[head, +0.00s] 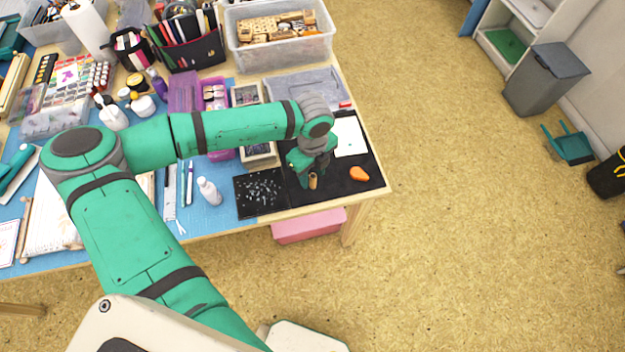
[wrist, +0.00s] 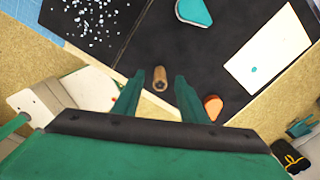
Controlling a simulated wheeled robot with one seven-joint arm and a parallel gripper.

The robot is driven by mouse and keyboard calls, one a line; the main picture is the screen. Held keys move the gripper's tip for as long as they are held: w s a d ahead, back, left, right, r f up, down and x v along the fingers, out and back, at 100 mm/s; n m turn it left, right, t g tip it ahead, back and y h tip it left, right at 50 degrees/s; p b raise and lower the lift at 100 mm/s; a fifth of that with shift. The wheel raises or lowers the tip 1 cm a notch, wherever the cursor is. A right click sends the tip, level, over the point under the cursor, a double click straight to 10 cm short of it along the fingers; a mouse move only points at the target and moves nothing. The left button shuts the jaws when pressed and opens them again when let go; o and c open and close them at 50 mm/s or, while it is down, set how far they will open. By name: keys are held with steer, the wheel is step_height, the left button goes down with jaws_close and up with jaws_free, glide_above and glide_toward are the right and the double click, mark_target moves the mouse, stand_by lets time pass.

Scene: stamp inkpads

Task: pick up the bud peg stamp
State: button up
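The bud peg stamp (head: 313,181) is a small tan wooden peg on the black mat at the table's front right corner. In the wrist view the peg (wrist: 160,78) lies between the two green fingers, with clear gaps on both sides. My gripper (head: 309,172) is over the mat at the peg. In the wrist view my gripper (wrist: 157,82) is open, and its fingertips reach about level with the peg. I cannot tell how high the fingers are above the mat.
An orange piece (head: 359,174) lies right of the peg. A teal-topped piece (wrist: 194,12) and a white card (head: 349,136) are on the black mat (head: 335,182). A speckled black sheet (head: 261,193) lies to the left. The table edge is close in front.

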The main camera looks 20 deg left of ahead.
mark_target(312, 176)
steer(key=shift+f, duration=1.65)
jaws_close()
steer(key=shift+r, duration=0.15)
steer(key=shift+r, duration=0.6)
steer(key=s+a+r, duration=0.6)
steer(key=s+r, duration=0.5)
steer(key=s, duration=0.1)
steer(key=shift+s+r, duration=0.3)
steer(key=shift+s, duration=0.05)
